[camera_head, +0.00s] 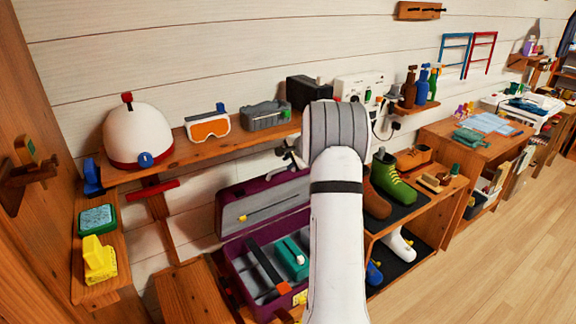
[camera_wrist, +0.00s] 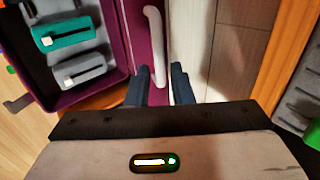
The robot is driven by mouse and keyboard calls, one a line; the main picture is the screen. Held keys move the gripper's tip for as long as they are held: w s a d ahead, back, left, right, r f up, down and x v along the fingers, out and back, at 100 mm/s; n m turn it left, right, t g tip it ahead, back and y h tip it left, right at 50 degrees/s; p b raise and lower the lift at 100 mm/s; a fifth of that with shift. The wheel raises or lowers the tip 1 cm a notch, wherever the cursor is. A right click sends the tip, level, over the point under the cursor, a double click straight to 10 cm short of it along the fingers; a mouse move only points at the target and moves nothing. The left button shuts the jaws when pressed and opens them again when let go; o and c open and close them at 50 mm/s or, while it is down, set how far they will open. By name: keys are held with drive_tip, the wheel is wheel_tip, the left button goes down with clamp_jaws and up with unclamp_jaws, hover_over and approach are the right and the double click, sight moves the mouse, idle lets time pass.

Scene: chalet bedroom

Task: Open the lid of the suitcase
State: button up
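The purple suitcase (camera_head: 240,275) sits with its lid (camera_head: 262,210) raised and leaning back towards the white wall, grey lining showing. A teal case (camera_head: 292,262) and grey items lie inside the base. In the wrist view the open suitcase (camera_wrist: 95,95) is at upper left, and a pale handle (camera_wrist: 154,45) lies along a purple panel. My gripper (camera_wrist: 160,88) has its two dark fingers apart, with a purple strip visible between them. I cannot tell whether the fingers touch it. In the head view my white arm hides the gripper and part of the suitcase.
A shoe rack (camera_head: 420,200) with green boots (camera_head: 395,184) stands close on the right. The wooden floor (camera_head: 470,260) at lower right is clear.

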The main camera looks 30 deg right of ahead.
drive_tip(key=shift+d+f, duration=0.1)
drive_tip(key=shift+c, duration=0.8)
drive_tip(key=s+d+f+h+b, duration=0.1)
drive_tip(key=d+f, duration=0.1)
drive_tip(key=s+d+f+h+b, duration=0.1)
drive_tip(key=d+b, duration=0.1)
drive_tip(key=s+d+f+h+b, duration=0.1)
drive_tip(key=d+f+b, duration=0.1)
drive_tip(key=shift+s+f+n+h, duration=0.3)
drive_tip(key=shift+n, duration=0.1)
clamp_jaws()
drive_tip(key=s+d+f+n+t+h+b, duration=0.2)
drive_tip(key=s+d+f+n+h+b, duration=0.1)
drive_tip(key=s+d+h+b, duration=0.25)
drive_tip(key=n+t+y+b, duration=1)
drive_tip(key=n+b, duration=0.4)
approach(275, 173)
drive_tip(key=p+x, duration=0.1)
drive_tip(key=x, duration=0.6)
drive_tip(key=shift+f, duration=0.1)
